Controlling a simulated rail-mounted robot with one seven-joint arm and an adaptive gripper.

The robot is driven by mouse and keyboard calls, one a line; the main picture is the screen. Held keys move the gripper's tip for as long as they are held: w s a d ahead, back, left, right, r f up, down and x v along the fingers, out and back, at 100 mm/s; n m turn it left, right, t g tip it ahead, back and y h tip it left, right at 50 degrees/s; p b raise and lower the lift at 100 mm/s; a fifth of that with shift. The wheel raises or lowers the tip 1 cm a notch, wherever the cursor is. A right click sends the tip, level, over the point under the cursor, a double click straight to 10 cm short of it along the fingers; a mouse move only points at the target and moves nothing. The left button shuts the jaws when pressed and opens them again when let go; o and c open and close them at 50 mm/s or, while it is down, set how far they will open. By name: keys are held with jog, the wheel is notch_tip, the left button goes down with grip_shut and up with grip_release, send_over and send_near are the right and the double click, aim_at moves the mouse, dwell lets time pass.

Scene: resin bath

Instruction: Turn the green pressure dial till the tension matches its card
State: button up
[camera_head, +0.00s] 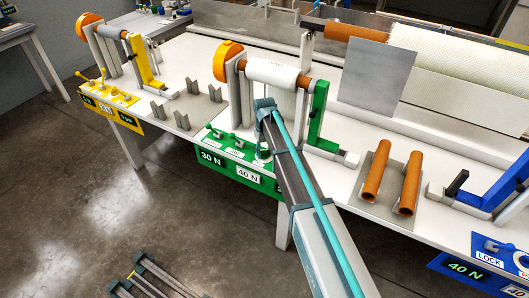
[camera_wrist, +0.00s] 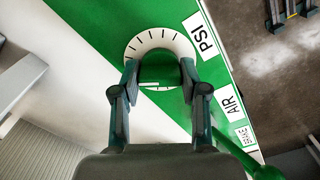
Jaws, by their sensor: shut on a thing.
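The green pressure dial (camera_wrist: 157,72) sits inside a white scale ring (camera_wrist: 157,36) with black tick marks, in the wrist view. My gripper (camera_wrist: 158,78) is shut on the dial, one finger on each side. A white mark shows at the near edge of the dial. In the head view my arm covers most of the dial and my fingers. On the green panel's front, a dark display (camera_head: 210,158) reads 30 N and the white card (camera_head: 248,174) beside it reads 40 N. Another dark box right of the card is mostly hidden behind my arm.
Labels PSI (camera_wrist: 202,38), AIR (camera_wrist: 231,104) and BRAKE (camera_wrist: 246,135) line the green panel. Small green levers (camera_head: 235,143) stand left of the dial. A white roll (camera_head: 272,74) with a green arm (camera_head: 318,115) stands behind. Orange rolls (camera_head: 373,171) lie to the right.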

aim_at(265, 150)
jog(key=m, duration=0.7)
jog(key=shift+b, duration=0.4)
jog(key=o, duration=1.1)
jog(key=shift+o, duration=0.2)
jog(key=shift+r, duration=0.1)
notch_tip(265, 150, up, 12)
